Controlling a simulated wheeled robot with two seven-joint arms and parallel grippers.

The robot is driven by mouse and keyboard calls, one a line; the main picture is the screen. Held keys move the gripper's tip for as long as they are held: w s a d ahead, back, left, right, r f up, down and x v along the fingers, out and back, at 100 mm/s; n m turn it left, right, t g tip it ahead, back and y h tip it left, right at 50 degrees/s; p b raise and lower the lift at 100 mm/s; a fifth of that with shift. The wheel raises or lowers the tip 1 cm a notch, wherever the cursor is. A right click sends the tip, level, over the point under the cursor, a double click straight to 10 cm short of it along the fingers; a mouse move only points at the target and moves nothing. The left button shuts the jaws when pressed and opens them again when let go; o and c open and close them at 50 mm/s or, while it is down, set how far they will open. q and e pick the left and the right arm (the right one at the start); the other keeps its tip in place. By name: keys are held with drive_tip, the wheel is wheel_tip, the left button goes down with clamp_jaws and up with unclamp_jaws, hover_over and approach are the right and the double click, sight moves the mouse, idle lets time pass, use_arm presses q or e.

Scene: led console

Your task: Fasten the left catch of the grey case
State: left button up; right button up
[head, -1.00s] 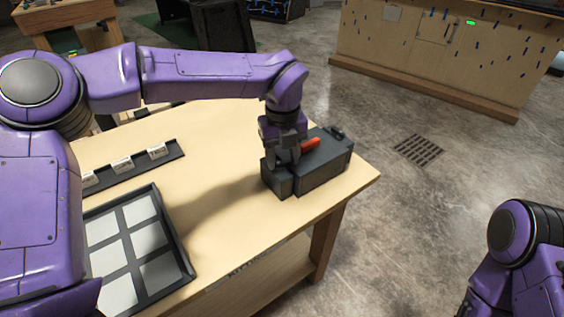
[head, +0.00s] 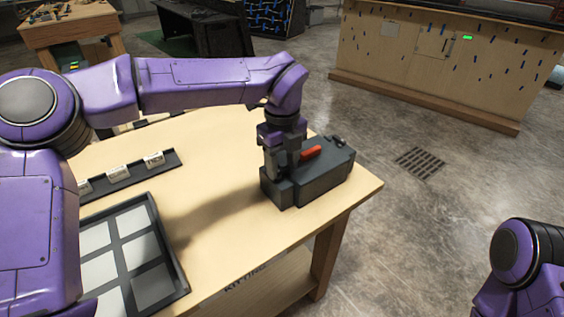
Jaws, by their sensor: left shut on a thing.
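The grey case (head: 322,180) sits on the right corner part of the wooden table in the head view. It has a red-orange handle (head: 311,153) on top and a dark catch (head: 340,141) near its right end. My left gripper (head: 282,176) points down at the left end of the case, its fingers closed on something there. The left catch is hidden behind the fingers, so I cannot see its position. My right gripper is out of the picture; only part of my right arm shows at the lower right.
A black tray with pale square compartments (head: 184,284) lies at the table's front left. A dark rail with small white labels (head: 170,161) lies behind it. The table top (head: 220,215) between the tray and the case is clear. A wooden cabinet (head: 430,70) stands beyond.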

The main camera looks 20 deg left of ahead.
sight(281, 168)
use_arm(q)
drive_tip(key=shift+w+a, duration=0.1)
drive_tip(key=shift+w, duration=0.05)
drive_tip(key=o, duration=0.8)
drive_tip(key=shift+a, duration=0.1)
wheel_tip(281, 168, up, 10)
drive_tip(key=shift+w+r, duration=0.15)
drive_tip(key=shift+r, duration=0.05)
